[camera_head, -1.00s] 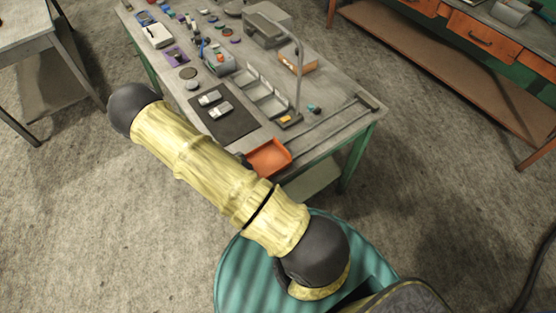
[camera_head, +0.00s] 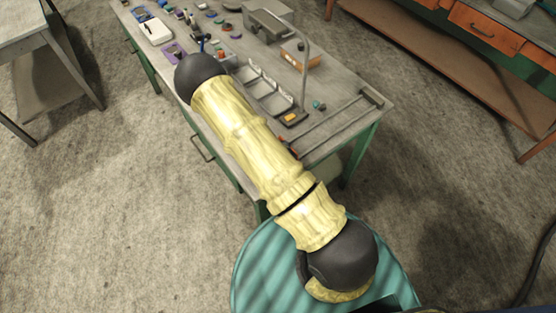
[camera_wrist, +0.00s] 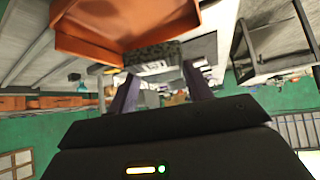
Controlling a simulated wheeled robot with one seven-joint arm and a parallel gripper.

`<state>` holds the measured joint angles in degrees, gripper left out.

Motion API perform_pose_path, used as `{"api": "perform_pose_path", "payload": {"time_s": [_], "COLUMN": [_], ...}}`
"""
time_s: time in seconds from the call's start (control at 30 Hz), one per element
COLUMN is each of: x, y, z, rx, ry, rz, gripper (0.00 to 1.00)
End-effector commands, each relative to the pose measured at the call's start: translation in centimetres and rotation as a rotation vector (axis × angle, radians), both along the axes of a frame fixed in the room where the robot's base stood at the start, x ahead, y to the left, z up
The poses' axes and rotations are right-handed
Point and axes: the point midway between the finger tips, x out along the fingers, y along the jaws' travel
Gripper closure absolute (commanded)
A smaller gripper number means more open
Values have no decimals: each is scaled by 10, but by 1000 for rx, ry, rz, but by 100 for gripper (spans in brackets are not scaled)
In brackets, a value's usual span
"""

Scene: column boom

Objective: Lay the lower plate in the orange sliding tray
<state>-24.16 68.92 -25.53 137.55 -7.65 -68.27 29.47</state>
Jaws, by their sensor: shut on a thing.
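My arm hides my gripper in the head view. A dark speckled surface (camera_wrist: 150,53) lies beyond the fingertips.
The grey workbench (camera_head: 345,128) has a metal rail along its right end. A divided grey bin (camera_head: 268,92), a thin upright post (camera_head: 305,70) and a small orange box (camera_head: 300,53) stand on it. Several small items crowd the far end. Another bench stands at left.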

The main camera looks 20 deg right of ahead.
Motion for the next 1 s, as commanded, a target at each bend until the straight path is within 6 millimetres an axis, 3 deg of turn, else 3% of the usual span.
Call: {"api": "perform_pose_path", "payload": {"time_s": [0.33,0.47,0.7,1.0], "x": [1,4,15,20], "y": [-1,-9,-42,-56], "z": [0,-7,-15,0], "rx": [0,-2,-1,3], "ry": [-3,-4,-7,-7], "rz": [-3,-49,-319,-665], "gripper": [100,100,100,100]}}
